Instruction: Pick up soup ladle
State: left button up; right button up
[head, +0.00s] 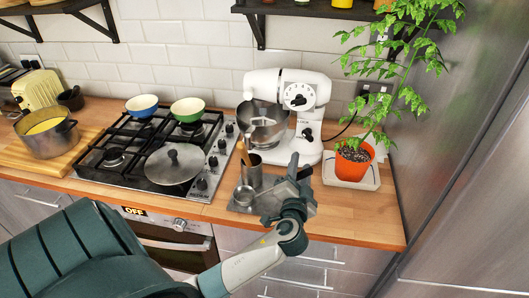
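A metal ladle-like bowl (243,195) is on the counter in front of a metal utensil canister (250,173); I take it for the soup ladle, but its handle is hard to make out. A wooden handle stands up in the canister. My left gripper (300,169) is just right of the canister, fingers pointing up and away. Its fingertips look apart with nothing seen between them. It partly covers the grey tray area beside the bowl. My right gripper is out of view.
A white stand mixer (289,105) stands behind the canister. A potted plant (352,165) is to the right. The wooden counter (363,218) is clear at the front right.

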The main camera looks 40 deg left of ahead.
pick_arm(q)
grip_shut()
jog(key=shift+r, duration=0.1)
jog(key=s+d+r+b, duration=0.3)
jog(key=s+d+r, duration=0.3)
jog(key=s+r, duration=0.3)
jog(key=shift+s+d+r, duration=0.3)
jog(key=shift+d+r, duration=0.05)
jog(key=shift+r, duration=0.6)
